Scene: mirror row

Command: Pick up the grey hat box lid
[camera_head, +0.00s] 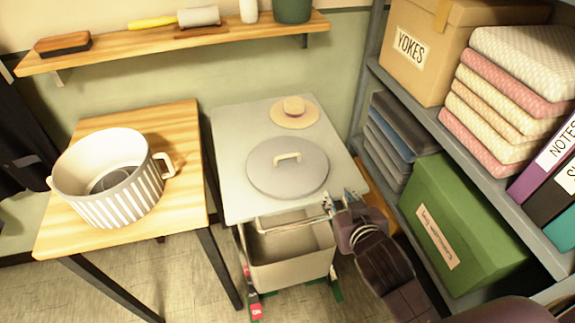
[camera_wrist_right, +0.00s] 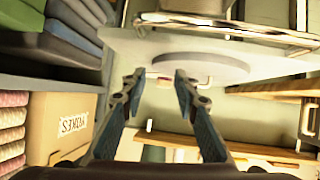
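The grey round lid (camera_head: 262,176) with a cream handle (camera_head: 287,157) lies flat on the pale table. The striped open box (camera_head: 113,205) stands on the wooden table at left. My left gripper is not in view.
A shelf at right holds a YOKES box (camera_head: 440,25), folded cloths and a green box (camera_head: 450,225). A grey bin (camera_head: 290,270) sits below the pale table's (camera_head: 235,190) front edge. A wall shelf (camera_head: 120,50) runs behind.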

